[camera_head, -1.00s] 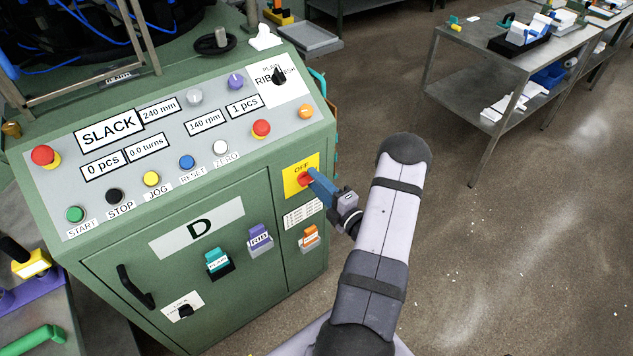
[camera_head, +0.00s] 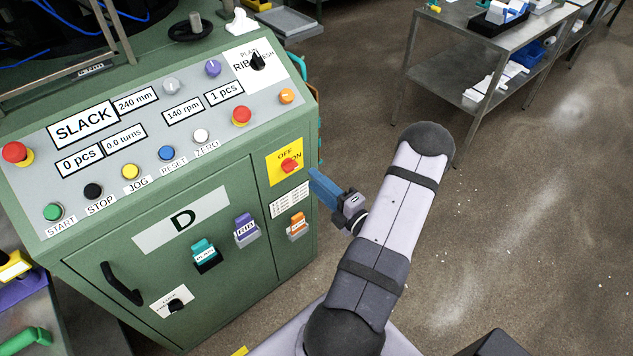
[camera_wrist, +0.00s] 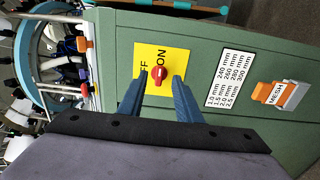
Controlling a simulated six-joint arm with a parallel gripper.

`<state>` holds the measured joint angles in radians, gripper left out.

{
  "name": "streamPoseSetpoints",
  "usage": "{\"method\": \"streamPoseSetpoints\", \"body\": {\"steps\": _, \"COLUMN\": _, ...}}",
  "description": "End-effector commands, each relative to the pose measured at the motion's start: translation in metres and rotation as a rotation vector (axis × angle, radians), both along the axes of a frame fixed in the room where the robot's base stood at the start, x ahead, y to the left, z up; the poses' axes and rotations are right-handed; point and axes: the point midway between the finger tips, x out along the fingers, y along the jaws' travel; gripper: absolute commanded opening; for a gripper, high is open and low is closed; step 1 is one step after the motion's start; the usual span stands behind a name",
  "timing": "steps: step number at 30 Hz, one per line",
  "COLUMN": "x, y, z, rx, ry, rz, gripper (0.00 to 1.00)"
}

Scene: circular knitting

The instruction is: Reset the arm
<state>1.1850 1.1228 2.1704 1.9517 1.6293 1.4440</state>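My gripper (camera_head: 315,178) has blue fingers and hangs just right of the machine's front, clear of the red switch knob (camera_head: 290,166) on its yellow OFF/ON plate (camera_head: 273,174). In the wrist view the two fingers (camera_wrist: 161,79) are spread apart, with nothing held between them. The red knob (camera_wrist: 159,73) shows beyond the gap between the fingertips. Its handle lies toward the ON label. My arm reaches in from the bottom of the head view.
The green machine cabinet (camera_head: 220,285) carries a control panel with buttons and a SLACK display (camera_head: 84,126). Teal, purple and orange labelled holders (camera_head: 298,226) stick out of its front. A metal table (camera_head: 466,60) stands at the back right. Open floor lies right of my arm.

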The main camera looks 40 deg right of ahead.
Motion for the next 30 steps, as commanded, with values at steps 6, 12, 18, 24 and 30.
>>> {"method": "streamPoseSetpoints", "body": {"steps": 6, "x": 0.0, "y": 0.0, "z": 0.0, "rx": 0.0, "ry": 0.0, "rz": 0.0, "gripper": 0.31}}
{"method": "streamPoseSetpoints", "body": {"steps": 12, "x": 0.012, "y": 0.029, "z": 0.015, "rx": -0.078, "ry": 0.006, "rz": 0.115, "gripper": 0.31}}
{"method": "streamPoseSetpoints", "body": {"steps": 18, "x": 0.025, "y": 0.122, "z": 0.051, "rx": -0.343, "ry": -0.003, "rz": 0.478, "gripper": 0.31}}
{"method": "streamPoseSetpoints", "body": {"steps": 24, "x": -0.014, "y": 0.247, "z": 0.083, "rx": -0.824, "ry": -0.138, "rz": 1.051, "gripper": 0.31}}
{"method": "streamPoseSetpoints", "body": {"steps": 30, "x": -0.101, "y": 0.311, "z": 0.093, "rx": -1.41, "ry": -0.51, "rz": 1.662, "gripper": 0.31}}
